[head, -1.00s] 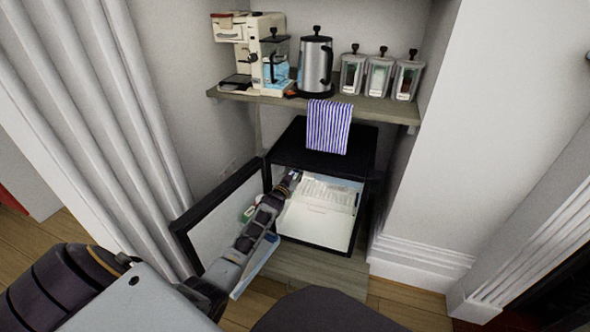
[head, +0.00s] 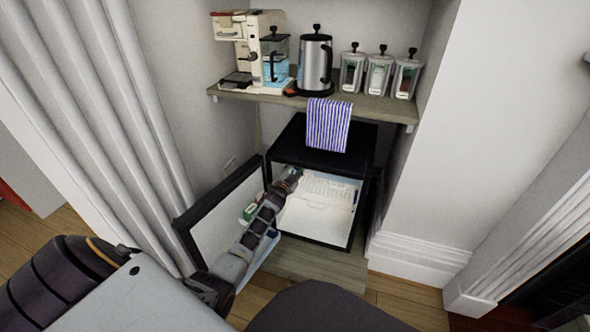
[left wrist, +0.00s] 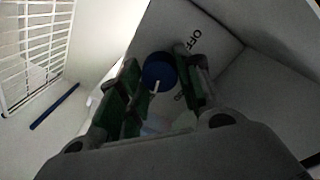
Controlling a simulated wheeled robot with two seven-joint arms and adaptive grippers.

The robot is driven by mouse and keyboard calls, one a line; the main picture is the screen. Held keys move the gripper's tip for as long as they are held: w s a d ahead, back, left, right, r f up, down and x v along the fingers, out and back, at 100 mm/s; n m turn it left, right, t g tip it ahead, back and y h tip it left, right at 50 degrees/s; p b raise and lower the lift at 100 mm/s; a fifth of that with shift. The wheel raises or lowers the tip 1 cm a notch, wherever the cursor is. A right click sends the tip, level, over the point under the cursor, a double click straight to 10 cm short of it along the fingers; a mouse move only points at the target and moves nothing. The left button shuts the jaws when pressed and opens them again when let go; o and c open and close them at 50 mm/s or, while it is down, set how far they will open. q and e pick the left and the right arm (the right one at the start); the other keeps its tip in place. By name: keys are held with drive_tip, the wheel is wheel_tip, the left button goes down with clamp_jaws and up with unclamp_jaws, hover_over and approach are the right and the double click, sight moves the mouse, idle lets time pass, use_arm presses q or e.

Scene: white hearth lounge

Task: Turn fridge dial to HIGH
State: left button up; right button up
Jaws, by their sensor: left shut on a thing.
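The small black fridge (head: 324,146) stands under the shelf with its door (head: 226,212) swung open to the left. My left arm reaches in past the door, and my left gripper (head: 289,181) is at the upper left of the fridge's inside. In the left wrist view the blue dial (left wrist: 159,68) sits on a pale panel, between the green-and-dark fingers of my left gripper (left wrist: 160,92), which is shut on it. The dial's white pointer faces down in the picture, away from the printed OFF mark (left wrist: 190,39) at upper right. No HIGH mark can be read. My right gripper is not in view.
A white wire rack (left wrist: 35,45) is close by on the left in the wrist view, with a loose blue strip (left wrist: 54,107) below. A shelf (head: 365,105) above holds a coffee maker, kettle and jars.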

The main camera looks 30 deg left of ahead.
use_arm(q)
drive_tip(key=o, duration=0.9)
drive_tip(key=shift+o, duration=0.7)
drive_tip(key=shift+n, duration=0.4)
